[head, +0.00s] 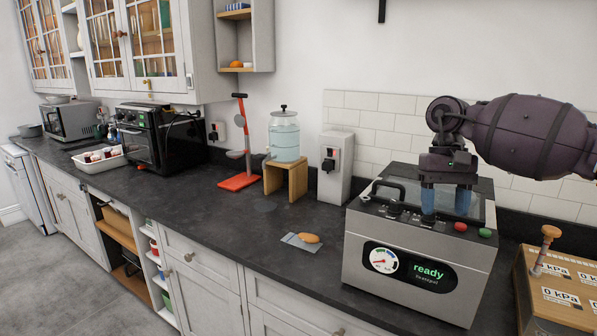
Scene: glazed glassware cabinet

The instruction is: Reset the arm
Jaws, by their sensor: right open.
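My right gripper (445,202) points down over the top of a steel machine (361,279) with a lit "ready" display (411,269). Its two blue-tipped fingers are spread apart with nothing visible between them. I cannot tell whether the fingertips touch the machine's top. My purple right arm (530,132) reaches in from the right edge. My left gripper is not in view.
A red and a green button (484,233) sit on the machine's top right. A bread-like piece (309,238) lies left of it on a grey sheet. A wooden box (555,290) with an upright handle stands right. The dark counter (195,201) is clear mid-left.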

